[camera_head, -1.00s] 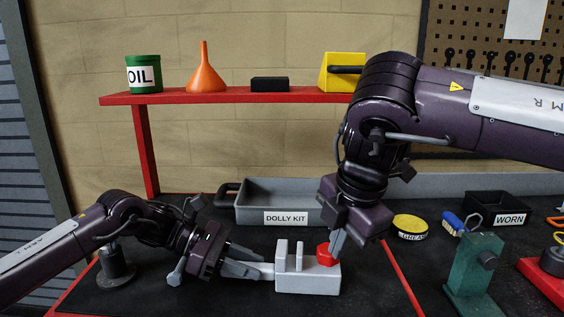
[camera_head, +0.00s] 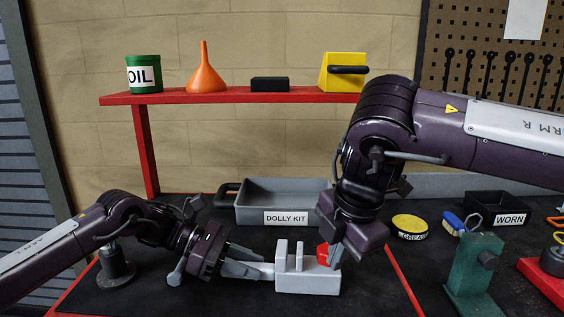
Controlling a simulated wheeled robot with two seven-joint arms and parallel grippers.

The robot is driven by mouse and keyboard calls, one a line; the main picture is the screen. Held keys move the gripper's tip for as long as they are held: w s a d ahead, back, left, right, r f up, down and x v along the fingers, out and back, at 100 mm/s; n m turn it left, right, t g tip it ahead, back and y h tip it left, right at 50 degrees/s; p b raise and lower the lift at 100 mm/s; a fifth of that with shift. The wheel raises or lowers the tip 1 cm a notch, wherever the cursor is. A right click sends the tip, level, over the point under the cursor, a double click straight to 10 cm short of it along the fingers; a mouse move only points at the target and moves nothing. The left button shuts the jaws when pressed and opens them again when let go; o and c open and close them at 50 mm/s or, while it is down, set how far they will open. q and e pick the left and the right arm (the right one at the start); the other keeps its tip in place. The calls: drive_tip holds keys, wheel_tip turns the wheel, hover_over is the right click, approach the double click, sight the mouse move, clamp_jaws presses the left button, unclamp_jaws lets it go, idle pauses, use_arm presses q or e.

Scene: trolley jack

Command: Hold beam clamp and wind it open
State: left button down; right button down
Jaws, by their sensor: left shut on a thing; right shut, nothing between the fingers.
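The beam clamp (camera_head: 306,281) is a light grey block with upright jaws and a red knob (camera_head: 323,254) on its right end. It lies on the dark bench mat. My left gripper (camera_head: 262,270) is shut on the clamp's left end. My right gripper (camera_head: 336,256) is shut with nothing between its fingers. Its fingertips are right beside the red knob and overlap it in the picture; I cannot tell whether they touch. Part of the knob is hidden behind them.
Behind the clamp stands a grey tray (camera_head: 250,213) labelled DOLLY KIT. To the right are a yellow grease tin (camera_head: 409,223), a blue-handled brush (camera_head: 452,222), a black WORN bin (camera_head: 478,205) and a green stand (camera_head: 474,268). A red shelf (camera_head: 232,97) runs above.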

drive_tip(key=shift+w+d, duration=0.15)
drive_tip(key=shift+d, duration=0.05)
idle(0.4)
drive_tip(key=shift+w+d, duration=0.45)
drive_tip(key=shift+d, duration=0.3)
drive_tip(key=shift+w+d, duration=0.2)
drive_tip(key=shift+s+d, duration=0.1)
drive_tip(key=shift+d, duration=0.05)
idle(0.4)
drive_tip(key=w+v, duration=0.1)
drive_tip(key=v, duration=0.4)
drive_tip(key=shift+a+r, duration=0.2)
drive_tip(key=shift+r, duration=0.35)
drive_tip(key=shift+s, duration=0.15)
